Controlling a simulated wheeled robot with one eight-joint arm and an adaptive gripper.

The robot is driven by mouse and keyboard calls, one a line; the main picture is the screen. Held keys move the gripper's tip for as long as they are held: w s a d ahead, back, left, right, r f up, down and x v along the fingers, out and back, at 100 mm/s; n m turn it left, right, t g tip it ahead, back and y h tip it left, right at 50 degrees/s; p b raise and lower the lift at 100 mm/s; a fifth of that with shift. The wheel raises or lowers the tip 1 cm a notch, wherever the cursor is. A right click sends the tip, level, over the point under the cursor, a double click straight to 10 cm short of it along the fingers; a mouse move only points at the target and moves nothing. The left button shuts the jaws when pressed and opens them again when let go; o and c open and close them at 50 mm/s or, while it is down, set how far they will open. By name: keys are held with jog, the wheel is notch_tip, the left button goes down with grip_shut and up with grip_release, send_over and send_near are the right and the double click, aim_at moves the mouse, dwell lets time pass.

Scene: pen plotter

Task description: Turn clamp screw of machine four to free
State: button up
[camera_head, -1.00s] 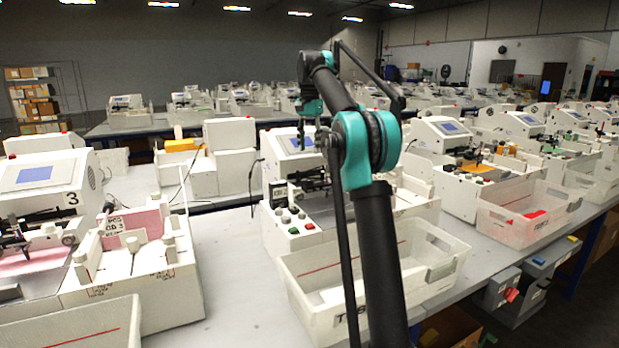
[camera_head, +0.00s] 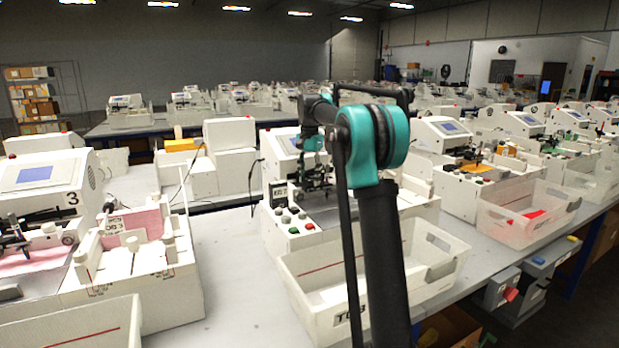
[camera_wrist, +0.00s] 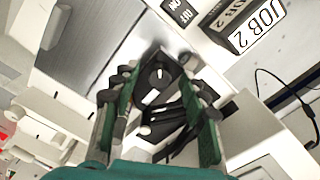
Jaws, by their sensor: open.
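The white machine (camera_head: 283,225) right of the one marked 3 stands in the middle of the head view, partly hidden by my arm. I cannot read a four on it. In the wrist view, a dark round knob (camera_wrist: 158,77) with a white mark sits on a black bracket. It looks like the clamp screw, but I cannot be sure. My gripper (camera_wrist: 160,86) is open, its green fingers either side of the knob in the picture, and I cannot tell whether they touch it. In the head view, my gripper (camera_head: 316,178) hangs low over the machine's front.
A clear bin (camera_head: 303,268) stands in front of the machine. Machine 3 (camera_head: 48,180) is at left, with bare table (camera_head: 228,270) between. The wrist view shows a JOB 2 block (camera_wrist: 243,30) and a black cable (camera_wrist: 290,90) near my gripper.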

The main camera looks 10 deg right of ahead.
grip_shut()
dwell(0.4)
jog(key=n, duration=0.4)
jog(key=shift+n, duration=0.4)
jog(key=n, duration=1.4)
jog(key=shift+n, duration=0.4)
jog(key=shift+w, duration=0.1)
